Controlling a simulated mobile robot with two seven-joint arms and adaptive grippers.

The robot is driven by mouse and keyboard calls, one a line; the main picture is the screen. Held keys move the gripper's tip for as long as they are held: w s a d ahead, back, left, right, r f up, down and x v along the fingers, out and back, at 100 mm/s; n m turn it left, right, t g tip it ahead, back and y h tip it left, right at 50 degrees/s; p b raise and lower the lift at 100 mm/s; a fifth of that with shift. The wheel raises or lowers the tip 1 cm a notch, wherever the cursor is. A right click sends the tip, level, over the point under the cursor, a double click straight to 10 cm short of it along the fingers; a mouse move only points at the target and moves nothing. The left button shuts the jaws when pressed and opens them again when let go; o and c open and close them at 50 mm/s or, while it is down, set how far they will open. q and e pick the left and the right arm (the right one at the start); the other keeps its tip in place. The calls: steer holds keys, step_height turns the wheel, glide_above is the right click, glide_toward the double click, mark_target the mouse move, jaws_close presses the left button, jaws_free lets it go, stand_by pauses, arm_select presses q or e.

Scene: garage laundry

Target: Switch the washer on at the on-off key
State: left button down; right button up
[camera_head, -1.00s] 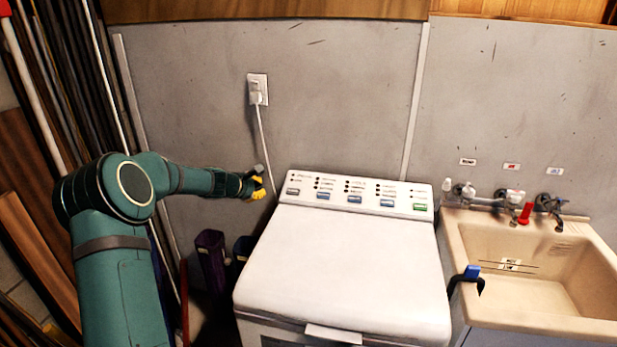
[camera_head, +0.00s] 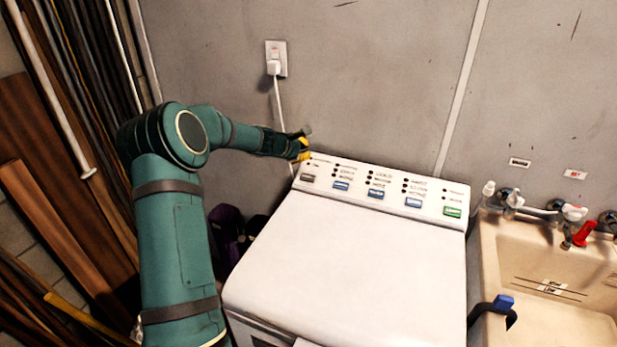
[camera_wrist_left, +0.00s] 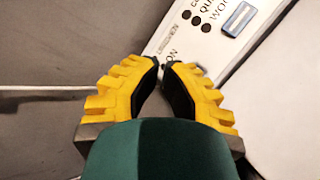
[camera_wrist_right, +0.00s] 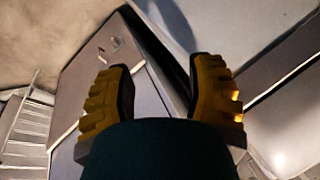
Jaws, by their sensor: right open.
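The white washer (camera_head: 350,255) stands in the middle of the head view. Its sloped control panel (camera_head: 325,165) has a grey key (camera_head: 308,177) at the left end, several blue keys, and a green key (camera_head: 453,211) at the right end. My left gripper (camera_head: 304,148) is over the panel's back left corner, close to the grey key. In the left wrist view its yellow fingers (camera_wrist_left: 161,65) are shut, tips together, and hide the panel beneath them; contact is unclear. My right gripper (camera_wrist_right: 162,66) is open and empty, outside the head view.
A beige sink (camera_head: 555,275) with taps stands right of the washer, a blue-ended black handle (camera_head: 503,302) at its near left side. A wall outlet (camera_head: 276,58) with a plugged cord is behind. Boards and poles lean at the left. The washer lid is clear.

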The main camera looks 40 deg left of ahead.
arm_select(q)
steer(key=b, duration=0.3)
glide_above(307, 177)
steer(key=f, duration=0.6)
steer(key=shift+s+d+f, duration=0.15)
steer(key=shift+s+d, duration=0.05)
steer(key=shift+s, duration=0.15)
steer(key=shift+w+a+f, duration=0.1)
steer(key=shift+w+f, duration=0.1)
steer(key=shift+f, duration=0.25)
steer(key=shift+w+a+f, duration=0.1)
steer(key=shift+w+f, duration=0.05)
steer(key=shift+f, duration=0.3)
steer(key=shift+d, duration=0.1)
steer(key=shift+f+b, duration=0.1)
steer(key=shift+b, duration=0.2)
steer(key=shift+w+f, duration=0.2)
steer(key=shift+f, duration=0.1)
steer(key=shift+w+f+b, duration=0.1)
steer(key=shift+f+b, duration=0.5)
stand_by(1.0)
steer(key=shift+r, duration=0.2)
steer(key=shift+s+r, duration=0.3)
steer(key=shift+r, duration=0.4)
steer(key=shift+r, duration=0.1)
